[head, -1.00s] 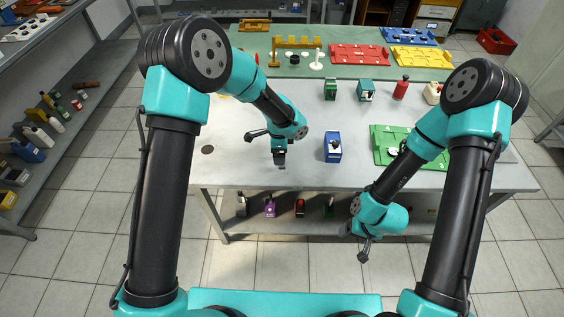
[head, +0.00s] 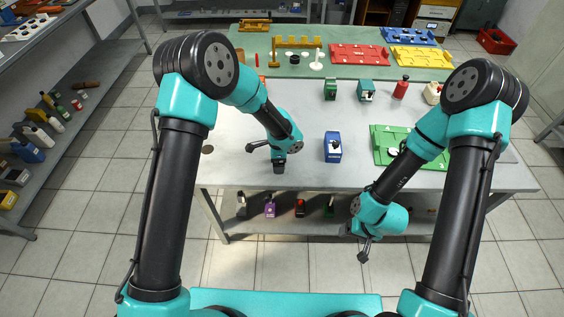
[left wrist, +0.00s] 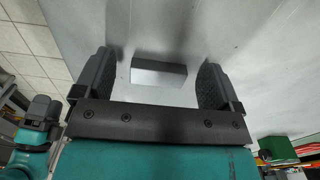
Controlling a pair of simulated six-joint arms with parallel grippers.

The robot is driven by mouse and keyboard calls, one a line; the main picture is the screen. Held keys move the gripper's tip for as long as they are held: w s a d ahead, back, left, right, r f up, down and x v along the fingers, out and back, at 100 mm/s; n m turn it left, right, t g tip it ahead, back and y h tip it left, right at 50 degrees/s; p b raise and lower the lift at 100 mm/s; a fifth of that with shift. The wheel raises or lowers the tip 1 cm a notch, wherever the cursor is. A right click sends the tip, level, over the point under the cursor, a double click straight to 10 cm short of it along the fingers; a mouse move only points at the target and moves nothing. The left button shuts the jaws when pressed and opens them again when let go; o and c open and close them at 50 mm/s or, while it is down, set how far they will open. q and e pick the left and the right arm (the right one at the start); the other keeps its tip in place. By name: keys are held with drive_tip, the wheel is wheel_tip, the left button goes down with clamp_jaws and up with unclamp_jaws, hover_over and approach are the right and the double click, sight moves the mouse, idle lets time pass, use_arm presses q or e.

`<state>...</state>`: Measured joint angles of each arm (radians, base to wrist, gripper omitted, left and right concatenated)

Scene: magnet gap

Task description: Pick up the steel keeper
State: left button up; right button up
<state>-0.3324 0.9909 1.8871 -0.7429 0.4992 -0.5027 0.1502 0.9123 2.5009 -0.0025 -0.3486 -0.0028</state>
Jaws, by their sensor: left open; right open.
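The steel keeper (left wrist: 158,73) is a small plain grey block on the grey tabletop. In the left wrist view it lies between the two spread fingers of my left gripper (left wrist: 155,80), with a gap on each side. In the head view my left gripper (head: 279,168) points down near the front edge of the table, and the keeper is hidden behind it. My right gripper (head: 363,247) is open and empty, in front of the table edge, over the floor.
A blue block-like item (head: 333,148) stands on the table (head: 235,140) to the right of my left gripper. A green tray (head: 384,159) lies further right. Green, teal and red items stand behind. The tabletop left of my left gripper is mostly clear.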

use_arm(q)
drive_tip(key=c, duration=1.1)
drive_tip(key=shift+r, duration=0.1)
drive_tip(key=shift+r, duration=0.45)
drive_tip(key=r, duration=0.2)
drive_tip(key=shift+s+r, duration=0.2)
drive_tip(key=shift+r, duration=0.1)
drive_tip(key=s, duration=0.5)
drive_tip(key=s+r, duration=0.1)
drive_tip(key=s, duration=0.4)
drive_tip(key=s+d, duration=0.1)
drive_tip(key=s, duration=0.4)
drive_tip(key=shift+s+r, duration=0.15)
drive_tip(key=shift+s, duration=0.15)
